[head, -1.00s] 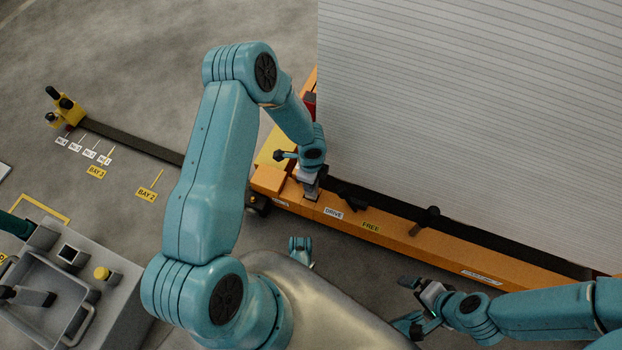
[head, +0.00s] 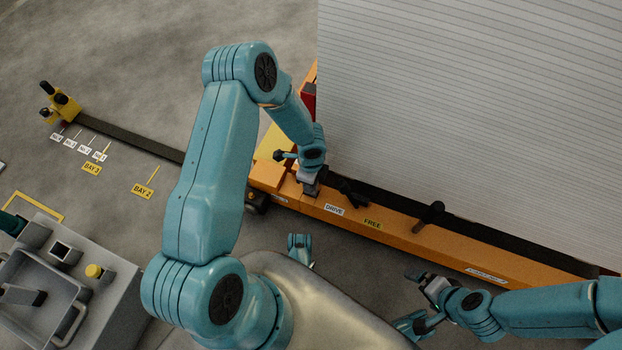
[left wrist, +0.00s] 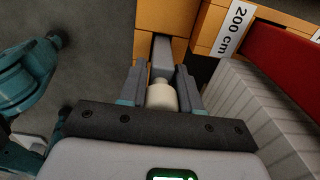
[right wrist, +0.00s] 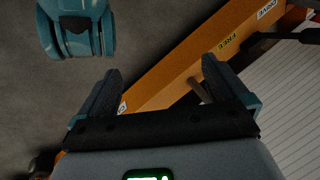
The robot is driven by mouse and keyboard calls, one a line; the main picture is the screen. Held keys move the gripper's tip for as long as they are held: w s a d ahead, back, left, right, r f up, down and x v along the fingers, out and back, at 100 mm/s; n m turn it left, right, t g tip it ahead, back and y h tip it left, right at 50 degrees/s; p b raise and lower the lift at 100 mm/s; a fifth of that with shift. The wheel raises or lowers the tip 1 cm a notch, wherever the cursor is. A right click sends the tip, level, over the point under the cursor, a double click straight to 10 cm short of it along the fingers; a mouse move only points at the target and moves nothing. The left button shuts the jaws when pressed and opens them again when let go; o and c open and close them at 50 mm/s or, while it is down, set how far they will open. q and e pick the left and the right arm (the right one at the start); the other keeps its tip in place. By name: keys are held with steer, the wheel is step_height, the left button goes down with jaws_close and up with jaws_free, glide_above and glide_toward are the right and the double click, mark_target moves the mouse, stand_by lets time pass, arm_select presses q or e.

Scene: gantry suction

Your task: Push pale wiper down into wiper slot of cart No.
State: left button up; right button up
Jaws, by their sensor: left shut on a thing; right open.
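My left gripper (head: 310,188) is at the left end of the orange cart beam (head: 455,253). A grey block (left wrist: 161,55) lies just beyond the wiper, against the orange cart. The slot opening and the wiper's lower end are hidden, so I cannot tell how deep it sits. My right gripper (right wrist: 165,88) is open and empty, near the front side of the beam.
A grey station with a tray (head: 75,318) is at lower left. A dark floor strip (head: 130,133) runs to a yellow stop (head: 62,104).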

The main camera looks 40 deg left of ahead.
arm_select(q)
steer(key=shift+f+b, duration=1.1)
steer(key=shift+f, duration=1.6)
steer(key=o, duration=1.1)
arm_select(e)
steer(key=shift+w+d+f+t, duration=0.15)
steer(key=shift+w+f+t, duration=0.15)
steer(key=shift+w+f, duration=0.7)
arm_select(q)
steer(key=shift+o, duration=0.2)
arm_select(e)
steer(key=shift+s, duration=0.15)
